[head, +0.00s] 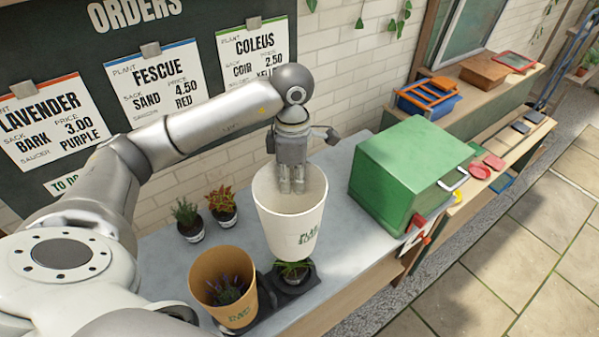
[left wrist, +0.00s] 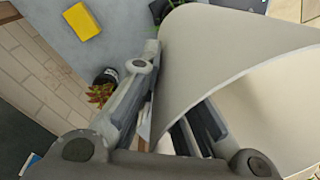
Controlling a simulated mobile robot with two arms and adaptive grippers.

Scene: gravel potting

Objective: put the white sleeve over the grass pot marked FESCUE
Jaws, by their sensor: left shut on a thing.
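The white sleeve (head: 288,230) is upright and open at the top, with green print on its front. My left gripper (head: 292,188) points down at its far rim and is shut on the sleeve's wall. In the left wrist view the sleeve's wall (left wrist: 225,60) runs between the fingers (left wrist: 155,110). A small grass pot (head: 291,273) stands on a dark tray, just below the sleeve's lower edge in the head view. The sleeve seems raised off the bench and hides part of the grass. I cannot read any FESCUE marking on the pot. My right gripper is not in view.
A brown sleeve (head: 224,285) around a lavender plant stands left of the grass pot. Two small potted plants, one green (head: 187,217) and one red-leaved (head: 222,205), stand behind. A green box (head: 400,175) stands to the right. A yellow block (left wrist: 82,22) lies on the bench.

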